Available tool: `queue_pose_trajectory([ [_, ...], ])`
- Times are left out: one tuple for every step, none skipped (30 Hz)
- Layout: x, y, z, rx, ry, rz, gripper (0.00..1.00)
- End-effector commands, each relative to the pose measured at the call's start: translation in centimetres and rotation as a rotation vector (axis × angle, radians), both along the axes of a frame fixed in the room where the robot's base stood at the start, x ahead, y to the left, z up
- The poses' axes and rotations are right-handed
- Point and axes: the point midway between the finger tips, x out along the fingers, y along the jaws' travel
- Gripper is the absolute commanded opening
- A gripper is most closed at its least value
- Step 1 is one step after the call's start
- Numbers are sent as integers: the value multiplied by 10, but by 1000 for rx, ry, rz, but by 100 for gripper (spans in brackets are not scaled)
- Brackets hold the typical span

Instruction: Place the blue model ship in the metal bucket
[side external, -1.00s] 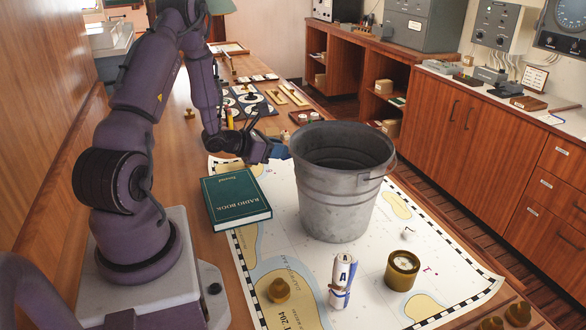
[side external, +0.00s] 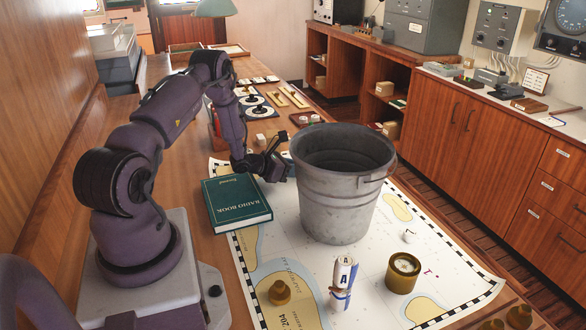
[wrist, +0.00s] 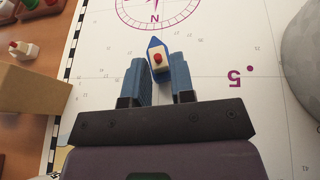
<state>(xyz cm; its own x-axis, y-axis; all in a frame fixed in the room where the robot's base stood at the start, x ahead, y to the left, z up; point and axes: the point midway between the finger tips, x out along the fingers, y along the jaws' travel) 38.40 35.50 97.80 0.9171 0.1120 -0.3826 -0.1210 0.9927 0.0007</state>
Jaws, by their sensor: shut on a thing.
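The blue model ship (wrist: 158,62) has a white deck and a red top. In the wrist view it sits between the two blue fingers of my gripper (wrist: 159,80), which is shut on it, over the chart. I cannot tell whether it touches the chart. In the side view my gripper (side external: 284,163) is low, just left of the metal bucket (side external: 340,205), and the ship is not clearly seen there. The grey bucket stands upright on the chart, its open top above my gripper's height. Its curved side also shows at the right of the wrist view (wrist: 303,55).
A green radio book (side external: 236,200) lies left of the bucket. The wrist view shows a tan box (wrist: 30,102) and a small white-and-red piece (wrist: 24,50) at left.

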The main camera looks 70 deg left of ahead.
Motion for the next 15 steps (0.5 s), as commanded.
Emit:
queue_pose_trajectory([
  [0, 0, 1, 0, -1, 0, 1],
  [0, 0, 1, 0, -1, 0, 1],
  [0, 0, 1, 0, -1, 0, 1],
  [0, 0, 0, 0, -1, 0, 1],
  [0, 0, 0, 0, -1, 0, 1],
  [0, 0, -2, -1, 0, 0, 1],
  [0, 0, -3, -1, 0, 0, 1],
  [0, 0, -3, -1, 0, 0, 25],
  [0, 0, -2, 0, 0, 0, 34],
  [0, 0, -2, 0, 0, 0, 41],
  [0, 0, -2, 0, 0, 0, 48],
  [0, 0, -2, 0, 0, 0, 49],
  [0, 0, -2, 0, 0, 0, 49],
  [0, 0, -2, 0, 0, 0, 49],
  [0, 0, -2, 0, 0, 0, 49],
])
